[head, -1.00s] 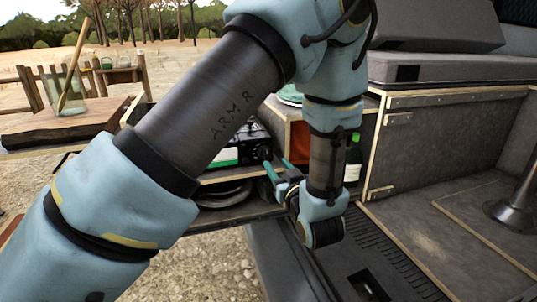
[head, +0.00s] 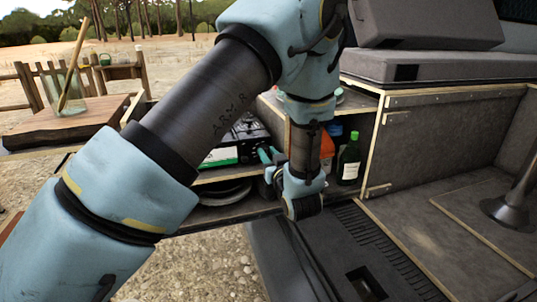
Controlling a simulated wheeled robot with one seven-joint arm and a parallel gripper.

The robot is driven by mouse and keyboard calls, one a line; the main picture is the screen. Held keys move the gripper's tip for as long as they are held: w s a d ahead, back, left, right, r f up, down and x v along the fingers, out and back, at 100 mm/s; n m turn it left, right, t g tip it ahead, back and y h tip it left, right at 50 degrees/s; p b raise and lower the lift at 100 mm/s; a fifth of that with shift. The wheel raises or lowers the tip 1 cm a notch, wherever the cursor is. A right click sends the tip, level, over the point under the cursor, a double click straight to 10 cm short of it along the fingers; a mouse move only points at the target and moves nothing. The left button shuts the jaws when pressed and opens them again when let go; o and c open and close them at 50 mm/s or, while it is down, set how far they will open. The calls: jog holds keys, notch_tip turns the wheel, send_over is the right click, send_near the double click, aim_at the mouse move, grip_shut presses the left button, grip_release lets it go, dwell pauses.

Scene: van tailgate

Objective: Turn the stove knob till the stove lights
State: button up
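The stove (head: 247,136) is a dark camping stove with a white and green panel on its front left. It sits on a shelf of the van's kitchen unit, partly hidden behind my arm. My gripper (head: 267,158) is at the right end of the stove's front, where the knob was seen. One teal finger shows there, close against the stove front. The knob is now hidden or too small to make out behind the fingers. I cannot tell whether the fingers touch it or how far apart they are.
A green bottle (head: 349,160) stands in the compartment right of my wrist, beside a blue item (head: 334,131) and an orange one. Dark round pans (head: 222,194) lie on the shelf below the stove. A wooden board with a glass jar (head: 70,92) is at the left.

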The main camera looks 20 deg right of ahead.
grip_shut()
jog(key=shift+f+n+b, duration=0.15)
jog(key=shift+n+b, duration=0.15)
jog(key=shift+b, duration=0.2)
jog(key=n+b, duration=0.7)
jog(key=b, duration=0.5)
jog(key=a+f+n+b, duration=0.1)
jog(key=n+b, duration=0.7)
jog(key=b, duration=0.5)
jog(key=f+n+b, duration=0.1)
jog(key=n+b, duration=0.7)
jog(key=b, duration=0.4)
jog(key=shift+a+f+b, duration=0.15)
jog(key=shift+b, duration=0.2)
jog(key=shift+n, duration=0.4)
